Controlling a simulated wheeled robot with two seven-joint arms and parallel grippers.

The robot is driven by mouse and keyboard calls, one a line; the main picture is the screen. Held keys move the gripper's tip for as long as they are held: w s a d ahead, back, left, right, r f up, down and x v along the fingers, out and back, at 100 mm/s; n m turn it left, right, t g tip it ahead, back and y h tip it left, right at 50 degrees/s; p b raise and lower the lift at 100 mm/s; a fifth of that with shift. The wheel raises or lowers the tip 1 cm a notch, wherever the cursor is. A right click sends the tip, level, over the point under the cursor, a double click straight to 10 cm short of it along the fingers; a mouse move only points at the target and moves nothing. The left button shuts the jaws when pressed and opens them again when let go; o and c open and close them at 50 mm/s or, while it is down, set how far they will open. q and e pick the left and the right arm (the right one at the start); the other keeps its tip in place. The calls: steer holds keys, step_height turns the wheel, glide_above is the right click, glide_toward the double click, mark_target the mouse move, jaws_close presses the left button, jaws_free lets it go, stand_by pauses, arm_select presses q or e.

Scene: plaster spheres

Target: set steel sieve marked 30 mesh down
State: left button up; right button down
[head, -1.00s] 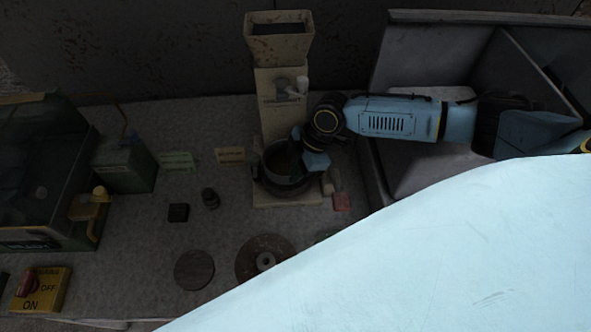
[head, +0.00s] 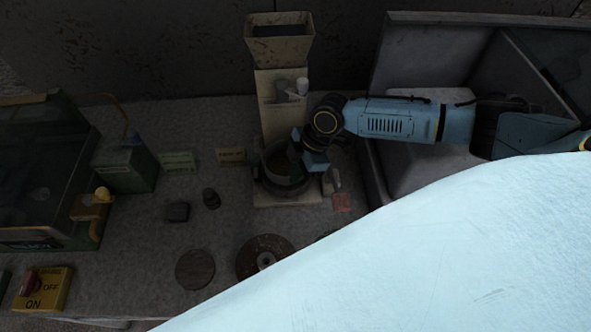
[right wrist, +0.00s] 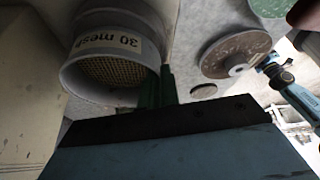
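The steel sieve (head: 285,178) is a round grey ring at the base of the hopper stand in the head view. In the right wrist view the sieve (right wrist: 102,48) shows its "30 mesh" label and its woven mesh. My right gripper (head: 297,152) is at the sieve's right side. In the right wrist view its green fingers (right wrist: 158,88) are close together, one on each side of the sieve wall. Whether the sieve touches the stand's base is hidden. A blue arm of mine shows in the right wrist view with its dark end (right wrist: 267,62), too small to read.
The cream hopper stand (head: 280,95) rises behind the sieve. A grey bin (head: 376,180) stands to the right. A flat disc (head: 195,269) and a rusty round plate (head: 262,246) lie in front. Small dark weights (head: 178,212) and cards (head: 178,161) are to the left.

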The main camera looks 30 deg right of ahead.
steer(key=shift+f+b, duration=1)
steer(key=shift+f, duration=0.3)
stand_by(0.5)
steer(key=c, duration=1.6)
jaws_free()
steer(key=shift+o, duration=0.2)
steer(key=shift+r, duration=0.15)
steer(key=shift+r+p, duration=1.9)
steer(key=shift+p, duration=0.15)
steer(key=shift+s+f, duration=0.1)
steer(key=shift+s, duration=0.05)
